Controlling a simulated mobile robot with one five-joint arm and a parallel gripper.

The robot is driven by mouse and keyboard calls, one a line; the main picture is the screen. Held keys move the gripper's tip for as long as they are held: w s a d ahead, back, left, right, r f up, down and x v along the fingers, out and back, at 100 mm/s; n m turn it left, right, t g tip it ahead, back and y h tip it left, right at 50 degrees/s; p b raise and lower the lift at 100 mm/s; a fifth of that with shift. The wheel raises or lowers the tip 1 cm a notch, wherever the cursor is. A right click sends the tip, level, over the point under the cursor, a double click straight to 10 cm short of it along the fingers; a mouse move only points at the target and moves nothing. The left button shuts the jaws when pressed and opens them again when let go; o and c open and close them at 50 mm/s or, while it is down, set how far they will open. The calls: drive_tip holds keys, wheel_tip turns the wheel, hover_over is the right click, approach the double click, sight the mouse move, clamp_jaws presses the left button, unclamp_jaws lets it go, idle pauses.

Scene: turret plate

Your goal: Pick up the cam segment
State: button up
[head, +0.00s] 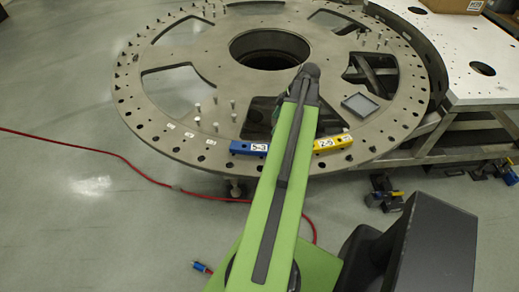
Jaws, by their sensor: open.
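A blue block (241,147) with a white label lies on the front rim of the round turret plate (190,140). A yellow block (334,142) with a white label lies on the same rim to its right. I cannot tell for sure which block is the cam segment. My green arm crosses the middle of the view between them and covers the space there, including the blue block's right end and the yellow block's left end. The arm bends at a dark joint above the plate. My gripper is hidden behind the arm.
A small grey square tray (360,105) lies on the plate's right side. Several upright pins stand on the plate, which has large cutouts and a central hole. A white perforated table (475,62) adjoins at right, with a cardboard box (455,5). A red cable (120,157) crosses the floor.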

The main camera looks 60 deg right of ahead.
drive_tip(key=b, duration=1)
hover_over(260, 147)
drive_tip(key=s, duration=0.2)
drive_tip(key=f, duration=0.7)
drive_tip(key=d+f, duration=0.1)
drive_tip(key=f, duration=0.2)
drive_tip(key=shift+s+f, duration=0.15)
drive_tip(key=shift+f, duration=0.2)
drive_tip(key=shift+w+a+f+b, duration=0.15)
drive_tip(key=shift+w+f+b, duration=0.05)
drive_tip(key=shift+f+b, duration=0.15)
drive_tip(key=shift+r, duration=0.15)
drive_tip(key=b+x, duration=0.5)
drive_tip(key=shift+f, duration=0.3)
drive_tip(key=shift+r, duration=0.25)
clamp_jaws()
